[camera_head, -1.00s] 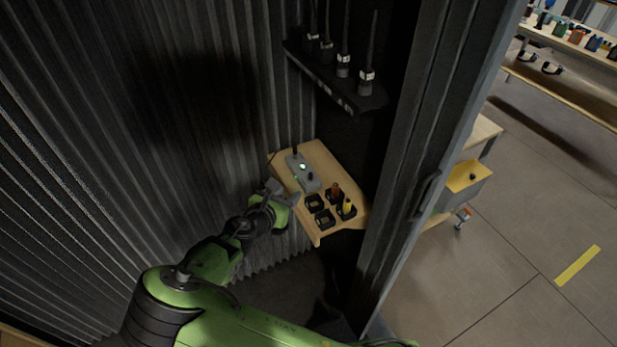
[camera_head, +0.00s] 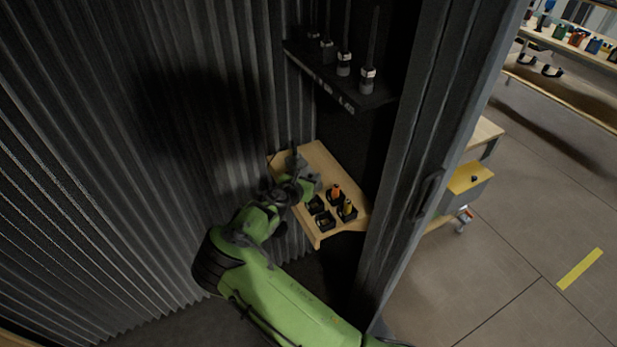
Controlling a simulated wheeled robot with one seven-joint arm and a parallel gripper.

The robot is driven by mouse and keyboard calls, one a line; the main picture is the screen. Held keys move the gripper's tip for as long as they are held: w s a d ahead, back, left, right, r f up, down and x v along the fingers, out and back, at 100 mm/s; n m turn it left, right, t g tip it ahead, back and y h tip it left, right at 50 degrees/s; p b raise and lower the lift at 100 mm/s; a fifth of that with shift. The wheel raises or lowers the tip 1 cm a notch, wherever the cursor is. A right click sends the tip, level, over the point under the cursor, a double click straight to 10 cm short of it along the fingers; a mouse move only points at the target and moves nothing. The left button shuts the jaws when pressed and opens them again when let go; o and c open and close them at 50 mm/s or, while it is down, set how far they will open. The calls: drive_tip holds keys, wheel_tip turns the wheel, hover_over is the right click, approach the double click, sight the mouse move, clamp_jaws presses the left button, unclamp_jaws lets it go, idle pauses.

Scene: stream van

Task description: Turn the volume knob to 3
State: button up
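The volume knob is hidden in this view. It may be on the small grey control box (camera_head: 296,158), whose upper end shows on the wooden corner shelf (camera_head: 318,158). My gripper (camera_head: 300,172) is over that box and covers most of it, including the green light. The fingers are too small and dark to tell whether they are open or shut, or whether they touch anything.
Black holders (camera_head: 325,221) sit on the shelf right beside my gripper; an orange item (camera_head: 335,192) and a yellow item (camera_head: 348,206) stand in two of them. A dark rack with radios (camera_head: 366,80) hangs above. Corrugated wall is left, a door frame (camera_head: 425,150) right.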

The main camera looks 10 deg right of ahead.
clamp_jaws()
drive_tip(key=shift+a+m+g+h, duration=0.1)
drive_tip(key=shift+m+g+h, duration=0.2)
drive_tip(key=shift+m+h, duration=0.1)
drive_tip(key=shift+o, duration=0.7)
unclamp_jaws()
drive_tip(key=p+v, duration=0.2)
drive_tip(key=v, duration=1.3)
drive_tip(key=shift+s+a, duration=0.2)
drive_tip(key=shift+s, duration=0.05)
